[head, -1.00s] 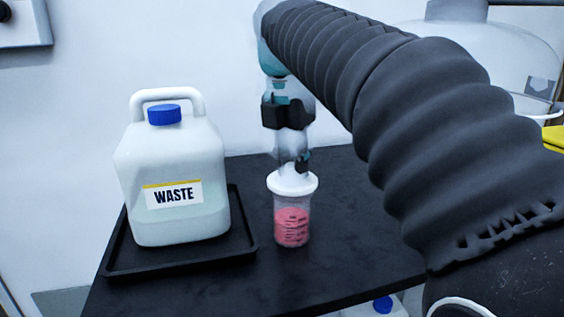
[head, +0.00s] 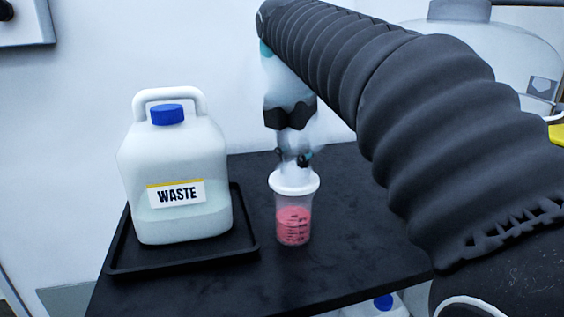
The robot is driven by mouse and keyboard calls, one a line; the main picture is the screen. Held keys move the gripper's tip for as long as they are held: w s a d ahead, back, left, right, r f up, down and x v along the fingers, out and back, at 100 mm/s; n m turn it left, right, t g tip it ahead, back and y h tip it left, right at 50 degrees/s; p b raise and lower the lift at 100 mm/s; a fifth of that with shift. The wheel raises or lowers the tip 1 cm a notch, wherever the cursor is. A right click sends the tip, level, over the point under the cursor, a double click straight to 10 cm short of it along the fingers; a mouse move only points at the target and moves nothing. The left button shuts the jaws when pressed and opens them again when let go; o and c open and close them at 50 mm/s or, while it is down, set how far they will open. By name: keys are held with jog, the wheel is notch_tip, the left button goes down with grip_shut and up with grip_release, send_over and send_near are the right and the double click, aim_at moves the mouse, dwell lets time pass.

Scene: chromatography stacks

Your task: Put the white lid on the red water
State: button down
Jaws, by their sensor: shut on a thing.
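A clear cup of red water (head: 293,226) stands upright on the black table, right of the waste jug. The white lid (head: 294,187) is at the cup's mouth and looks about level. I cannot tell whether it is fully seated or just above the rim. My gripper (head: 294,168) points down over the cup and is shut on the lid from above. The fingertips are blurred and blend with the white of the lid, so the exact contact is hard to see.
A white waste jug (head: 175,170) with a blue cap stands in a black tray (head: 185,262) to the left. The black table (head: 350,240) is clear right of the cup. A bottle with a blue cap (head: 383,303) shows below the table edge.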

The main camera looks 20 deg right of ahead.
jog(key=shift+f, duration=0.15)
jog(key=shift+f+b, duration=0.45)
jog(key=shift+f, duration=0.2)
jog(key=shift+f, duration=0.2)
jog(key=shift+f, duration=0.25)
dwell(0.3)
jog(key=c, duration=0.5)
grip_release()
jog(key=shift+r+p, duration=1.35)
jog(key=shift+r, duration=0.05)
jog(key=shift+r+p, duration=0.35)
jog(key=shift+r, duration=1.75)
